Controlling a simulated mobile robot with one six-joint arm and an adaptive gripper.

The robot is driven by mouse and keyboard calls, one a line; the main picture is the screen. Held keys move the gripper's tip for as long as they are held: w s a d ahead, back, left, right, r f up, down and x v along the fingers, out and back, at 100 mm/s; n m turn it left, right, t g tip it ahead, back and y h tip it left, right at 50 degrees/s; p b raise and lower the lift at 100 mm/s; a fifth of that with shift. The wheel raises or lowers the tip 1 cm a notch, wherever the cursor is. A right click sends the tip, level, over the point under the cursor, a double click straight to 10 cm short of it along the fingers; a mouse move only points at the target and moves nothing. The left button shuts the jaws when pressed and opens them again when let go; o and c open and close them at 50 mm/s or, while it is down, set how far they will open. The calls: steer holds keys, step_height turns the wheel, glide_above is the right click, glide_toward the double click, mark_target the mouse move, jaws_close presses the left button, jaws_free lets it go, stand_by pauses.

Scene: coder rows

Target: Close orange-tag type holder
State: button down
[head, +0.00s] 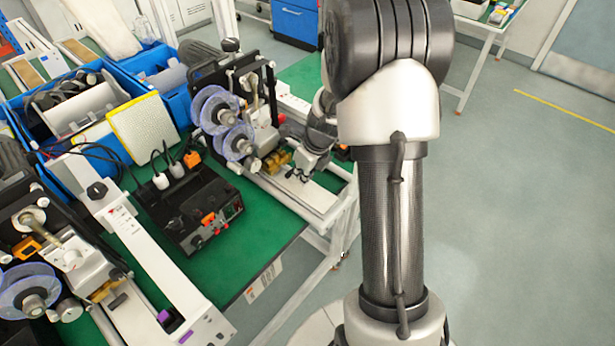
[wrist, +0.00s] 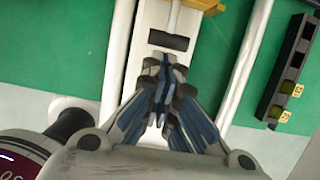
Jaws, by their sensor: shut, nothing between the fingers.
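My gripper (wrist: 164,70) is shut and empty in the wrist view. Its fingertips are over a pale metal strip (wrist: 150,22), just below a dark rectangular slot (wrist: 168,41). A gold-yellow part (wrist: 205,5) is at the top edge. In the head view my gripper (head: 302,172) is at the front of the far coder (head: 262,110), beside its gold-coloured block (head: 276,161). Contact between fingertips and strip is unclear.
A second coder (head: 130,240) with an orange piece (head: 27,248) stands at the near left. A black control box (head: 190,205) sits between the coders on the green table (head: 262,232). In the wrist view, a black rack (wrist: 290,75) with yellow tags is at right and a dark knob (wrist: 72,122) at lower left.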

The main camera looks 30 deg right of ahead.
mark_target(292, 171)
steer(key=shift+w+a+r+p, duration=0.2)
steer(key=shift+w+p, duration=0.25)
steer(key=shift+p, duration=0.35)
steer(key=w+p, duration=0.1)
steer(key=w+a+p, duration=0.1)
steer(key=w+p, duration=0.1)
steer(key=shift+w+a+f+p, duration=0.15)
steer(key=shift+w+p, duration=0.25)
steer(key=shift+p, duration=0.25)
